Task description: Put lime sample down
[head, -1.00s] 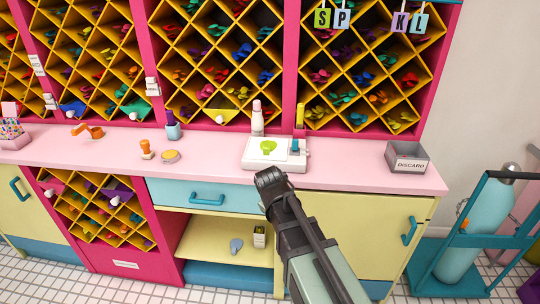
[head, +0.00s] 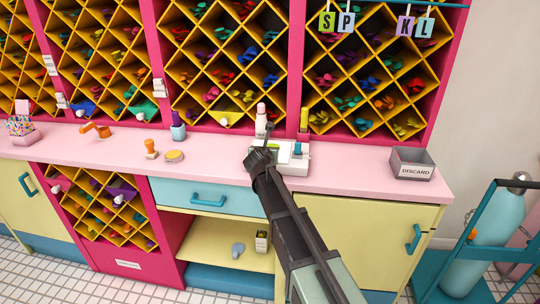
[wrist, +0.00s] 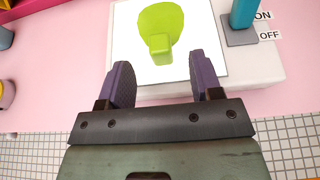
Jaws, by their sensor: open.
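The lime sample (wrist: 160,28) is a flat lime-green balloon shape with a short neck. In the wrist view it lies on the white square plate (wrist: 210,62) of a small device, its neck pointing toward my gripper (wrist: 163,82). My gripper is open, its two purple-padded fingers apart and empty, just short of the neck and not around it. In the head view my gripper (head: 262,155) stands in front of the device (head: 300,165) and hides most of the sample.
A teal switch (wrist: 243,14) with ON and OFF labels sits right of the plate. A grey DISCARD bin (head: 412,163) stands at the counter's right end. A white-and-pink bottle (head: 261,120) stands behind the device. The pink counter (head: 350,176) is clear between device and bin.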

